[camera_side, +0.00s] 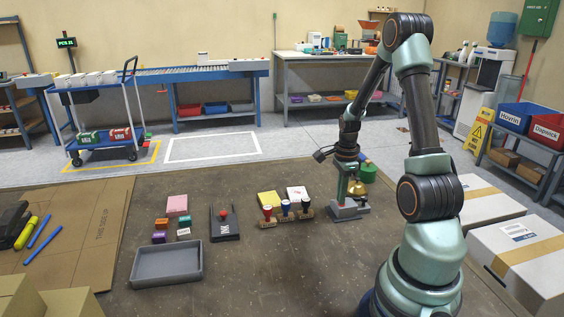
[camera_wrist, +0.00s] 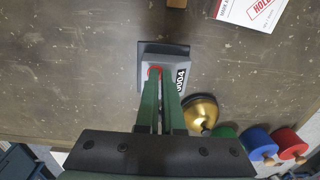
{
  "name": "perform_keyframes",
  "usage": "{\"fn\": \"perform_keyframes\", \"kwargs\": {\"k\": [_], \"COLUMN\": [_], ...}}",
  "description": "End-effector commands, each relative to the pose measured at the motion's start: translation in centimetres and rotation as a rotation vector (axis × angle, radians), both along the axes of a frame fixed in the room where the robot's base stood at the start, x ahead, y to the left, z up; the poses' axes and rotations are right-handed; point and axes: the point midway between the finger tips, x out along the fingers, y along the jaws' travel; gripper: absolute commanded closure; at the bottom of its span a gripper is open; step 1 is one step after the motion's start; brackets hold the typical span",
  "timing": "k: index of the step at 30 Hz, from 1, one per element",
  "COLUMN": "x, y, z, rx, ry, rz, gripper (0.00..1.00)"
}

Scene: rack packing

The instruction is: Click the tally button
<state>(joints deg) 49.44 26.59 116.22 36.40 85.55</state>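The tally counter is a small grey box with a dark back edge (camera_wrist: 163,48) and a white label reading 0004. Its red button (camera_wrist: 154,70) is partly hidden by my fingertips in the wrist view. My gripper (camera_wrist: 161,76) points down over the button, its two green fingers nearly together at the tips, with nothing seen between them. In the side view my gripper (camera_side: 342,196) is right above the counter (camera_side: 349,210), and the button is hidden there. I cannot tell whether the fingertips touch the button.
A brass bell (camera_wrist: 201,112) stands close beside the counter. Bare table lies in front.

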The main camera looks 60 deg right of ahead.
Motion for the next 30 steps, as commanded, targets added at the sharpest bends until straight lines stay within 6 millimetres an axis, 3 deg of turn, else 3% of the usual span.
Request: {"fn": "perform_keyframes", "kwargs": {"k": [3,8,21,30], "x": [-0.5,-0.4,0.3,0.4], "y": [0.6,0.5,0.2,0.3], "z": [-0.6,0.7,10.1,13.7], "rx": [0.018,0.014,-0.003,-0.001], "ry": [0.016,0.013,-0.003,-0.001], "rz": [-0.001,-0.001,0.0,0.0], "gripper": [1.0,1.0,1.0,1.0]}}
